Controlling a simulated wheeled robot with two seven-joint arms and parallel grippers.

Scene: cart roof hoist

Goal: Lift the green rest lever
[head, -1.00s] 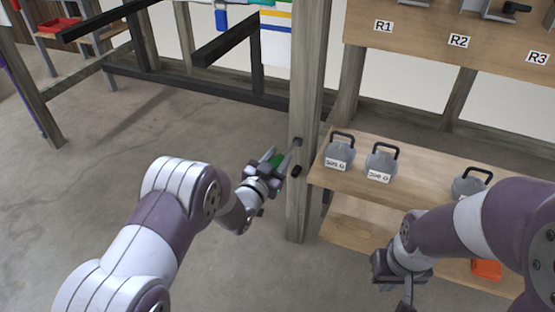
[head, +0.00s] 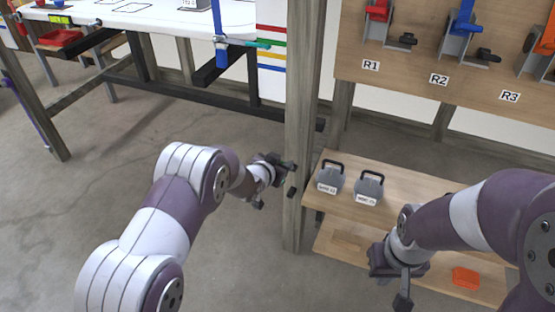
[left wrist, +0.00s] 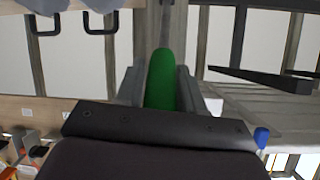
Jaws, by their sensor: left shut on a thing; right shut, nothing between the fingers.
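The green rest lever (left wrist: 160,80) shows in the left wrist view as a rounded green grip between my two fingers. My left gripper (head: 289,166) is shut on it, close beside the wooden post (head: 300,120). In the head view my gripper hides nearly all of the lever, so its angle there is hard to tell. A small dark peg (head: 291,192) sits on the post just below the gripper. My right gripper (head: 403,299) is shut and empty, at the lower right in front of the shelf.
Two grey weights (head: 330,178) (head: 369,187) with black handles stand on the wooden shelf (head: 412,190). An orange tray (head: 466,278) lies on the lower shelf. A panel (head: 405,75) labelled R1 to R3 is above. A white table (head: 150,14) stands at the back left. Open floor lies left.

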